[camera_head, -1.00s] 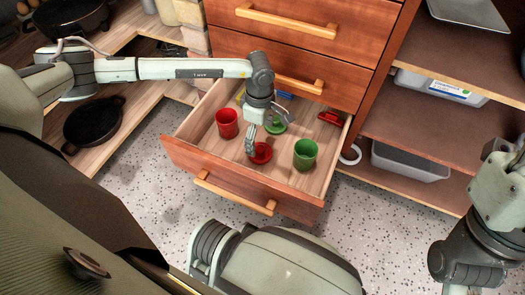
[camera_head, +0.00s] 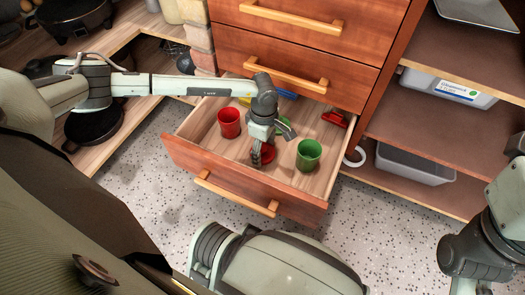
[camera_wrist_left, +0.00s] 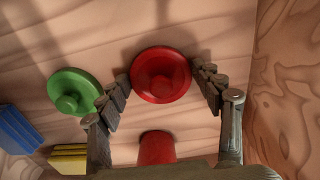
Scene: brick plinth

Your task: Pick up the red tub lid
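The red tub lid (camera_wrist_left: 161,75) lies flat on the drawer floor, knob up. In the head view the lid (camera_head: 268,153) is partly hidden by my left gripper (camera_head: 271,144). My left gripper is down in the drawer. In the left wrist view its two fingers (camera_wrist_left: 160,82) are spread, one on each side of the lid; whether they touch its rim I cannot tell. My right arm shows at the right edge of the head view, with its gripper out of frame.
The open drawer (camera_head: 225,174) also holds a red tub (camera_head: 229,123), a green tub (camera_head: 308,154), a green lid (camera_wrist_left: 74,91), a blue block (camera_wrist_left: 17,130) and a yellow block (camera_wrist_left: 69,159). A red item (camera_head: 335,118) lies at the drawer's right back corner.

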